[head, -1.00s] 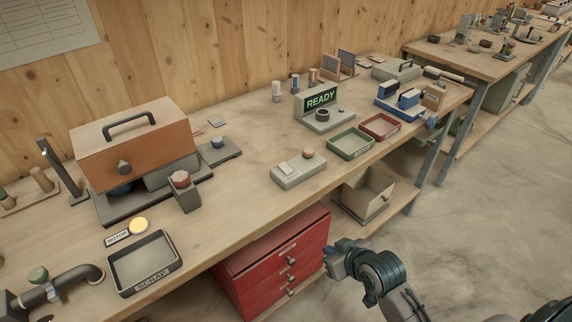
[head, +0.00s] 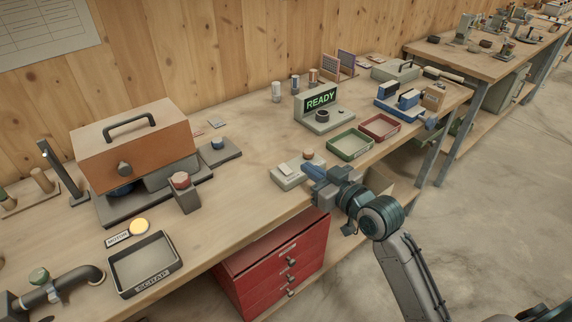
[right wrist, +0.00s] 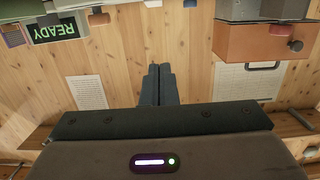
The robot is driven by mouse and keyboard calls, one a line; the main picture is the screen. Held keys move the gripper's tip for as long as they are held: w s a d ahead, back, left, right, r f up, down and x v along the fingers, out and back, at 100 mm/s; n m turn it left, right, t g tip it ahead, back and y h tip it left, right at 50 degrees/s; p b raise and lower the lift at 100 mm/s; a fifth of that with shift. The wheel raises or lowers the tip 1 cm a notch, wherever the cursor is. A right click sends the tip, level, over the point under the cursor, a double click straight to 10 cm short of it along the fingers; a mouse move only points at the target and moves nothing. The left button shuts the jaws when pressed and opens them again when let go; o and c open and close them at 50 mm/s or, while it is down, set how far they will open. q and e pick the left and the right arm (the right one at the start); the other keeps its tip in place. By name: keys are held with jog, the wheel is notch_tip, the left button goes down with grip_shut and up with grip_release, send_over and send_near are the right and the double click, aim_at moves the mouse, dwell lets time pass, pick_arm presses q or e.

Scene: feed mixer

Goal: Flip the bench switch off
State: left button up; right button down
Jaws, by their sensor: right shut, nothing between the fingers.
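The bench switch looks to be the low pale grey box (head: 285,178) with a light rocker plate and a small reddish-brown knob, near the bench's front edge in the head view. My right gripper (head: 308,170) is shut and empty, at the right end of this box and partly covering it. I cannot tell whether the fingers touch it. In the right wrist view the shut fingers (right wrist: 158,84) point toward the wooden wall, with the scene upside down. A lit yellow lamp (head: 139,226) sits by a MOTOR label. My left gripper is not in view.
A console reading READY (head: 320,98) stands behind the box. Green (head: 350,155) and red (head: 397,134) trays lie to its right. The orange-covered machine (head: 140,152) and scrap tray (head: 178,263) are left. Red drawers (head: 250,280) stand below the bench. Bench left of the box is clear.

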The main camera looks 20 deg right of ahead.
jog(key=p, duration=0.2)
send_over(286, 171)
jog(key=shift+s+d+f, duration=0.15)
jog(key=shift+s+f, duration=0.2)
jog(key=shift+s, duration=0.1)
jog(key=f, duration=0.3)
jog(key=shift+w+f, duration=0.2)
jog(key=shift+w, duration=0.2)
jog(key=shift+a+f, duration=0.2)
jog(key=shift+f, duration=0.25)
